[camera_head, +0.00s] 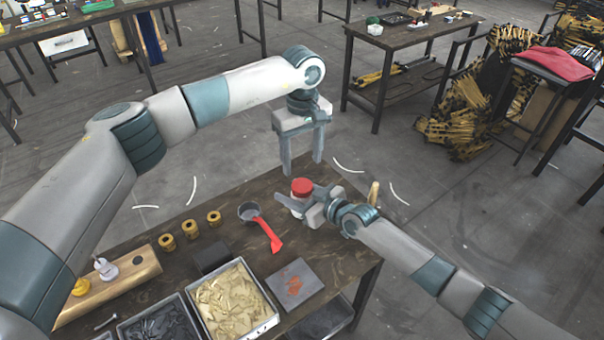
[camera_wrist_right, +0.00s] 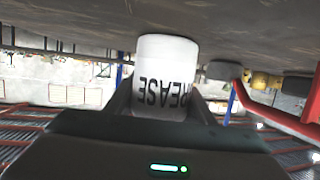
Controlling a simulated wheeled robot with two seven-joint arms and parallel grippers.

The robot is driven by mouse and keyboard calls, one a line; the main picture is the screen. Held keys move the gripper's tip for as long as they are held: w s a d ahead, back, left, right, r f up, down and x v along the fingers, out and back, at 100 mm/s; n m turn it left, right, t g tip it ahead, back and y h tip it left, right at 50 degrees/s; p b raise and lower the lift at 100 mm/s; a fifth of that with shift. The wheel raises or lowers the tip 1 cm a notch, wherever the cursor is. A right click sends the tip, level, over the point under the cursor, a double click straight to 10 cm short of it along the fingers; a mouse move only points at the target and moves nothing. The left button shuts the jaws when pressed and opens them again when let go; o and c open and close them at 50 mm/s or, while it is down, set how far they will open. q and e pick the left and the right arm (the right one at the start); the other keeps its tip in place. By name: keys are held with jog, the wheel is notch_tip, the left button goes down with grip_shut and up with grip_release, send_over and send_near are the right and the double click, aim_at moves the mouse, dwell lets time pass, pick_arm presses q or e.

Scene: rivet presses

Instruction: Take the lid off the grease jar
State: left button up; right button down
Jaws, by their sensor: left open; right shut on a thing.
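The grease jar is white with a red lid (camera_head: 302,187), which sits on its top in the head view. The white jar (camera_wrist_right: 165,85) fills the middle of the right wrist view, its "GREASE" lettering upside down there; the lid is hidden in that view. My right gripper (camera_head: 294,203) is shut on the jar's body from the right side, near the table's far edge. My left gripper (camera_head: 301,165) points down, open and empty, with its fingers just above the lid and to either side of it. I cannot tell whether the jar's base touches the table.
On the dark table (camera_head: 190,267) lie a grey cup with a red handle (camera_head: 263,229), several brass bushings (camera_head: 190,229), a grey pad (camera_head: 294,284), a tray of tan pieces (camera_head: 232,303) and a tray of dark pieces (camera_head: 160,325). A wooden block (camera_head: 135,282) carries small bottles.

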aim_at(302, 185)
pick_arm(q)
jog(key=m, duration=0.3)
jog(key=shift+m, duration=0.4)
jog(key=shift+f, duration=4)
jog(key=c, duration=1.1)
jog(key=shift+n, duration=0.3)
